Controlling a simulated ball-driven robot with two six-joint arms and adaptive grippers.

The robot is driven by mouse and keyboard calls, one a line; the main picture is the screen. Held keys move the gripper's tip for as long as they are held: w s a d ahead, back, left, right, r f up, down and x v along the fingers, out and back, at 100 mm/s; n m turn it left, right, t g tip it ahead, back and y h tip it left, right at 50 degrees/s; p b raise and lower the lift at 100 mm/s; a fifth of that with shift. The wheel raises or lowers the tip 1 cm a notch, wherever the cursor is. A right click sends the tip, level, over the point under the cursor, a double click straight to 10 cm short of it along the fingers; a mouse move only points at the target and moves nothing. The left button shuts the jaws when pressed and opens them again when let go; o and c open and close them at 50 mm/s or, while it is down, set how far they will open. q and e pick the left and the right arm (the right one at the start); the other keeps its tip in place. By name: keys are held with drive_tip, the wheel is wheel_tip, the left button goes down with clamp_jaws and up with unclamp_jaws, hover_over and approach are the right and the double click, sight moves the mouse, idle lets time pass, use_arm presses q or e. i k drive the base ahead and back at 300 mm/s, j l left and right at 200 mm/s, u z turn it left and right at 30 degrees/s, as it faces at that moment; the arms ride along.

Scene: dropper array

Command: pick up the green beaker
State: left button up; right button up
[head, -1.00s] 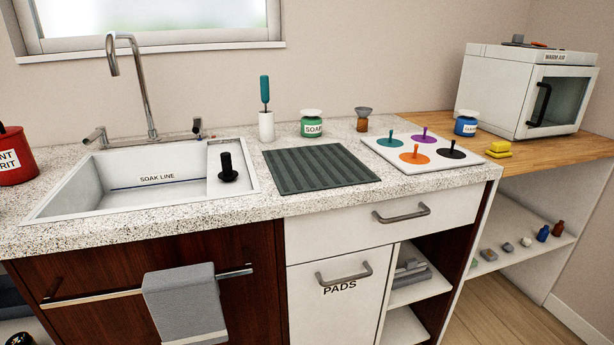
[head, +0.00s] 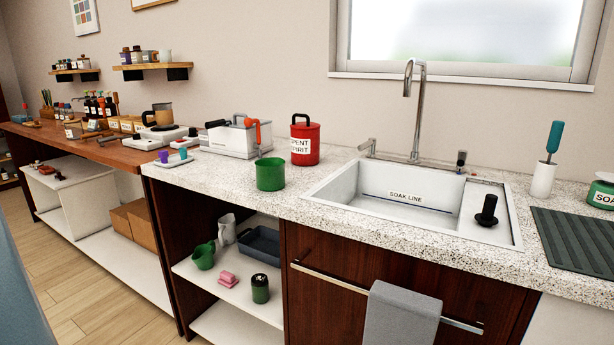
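A green open-topped vessel (head: 270,175), which looks like the green beaker, stands upright on the speckled counter left of the sink. A thin stem with an orange top shows just behind it; I cannot tell if it is in the vessel. A smaller green jug-like vessel (head: 203,257) is on the shelf below the counter. Neither of my grippers is in view, and nothing is seen touching the green vessels.
A red can labelled SPENT SPIRIT (head: 305,146) and a white box-shaped bath (head: 236,139) stand behind the green vessel. The sink (head: 335,186) with its tall tap is to the right. Wooden floor (head: 90,300) is open at the lower left.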

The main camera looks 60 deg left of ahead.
sight(270, 171)
drive_tip(key=u, duration=1.9)
drive_tip(key=i+j, duration=0.9)
drive_tip(key=j, duration=0.2)
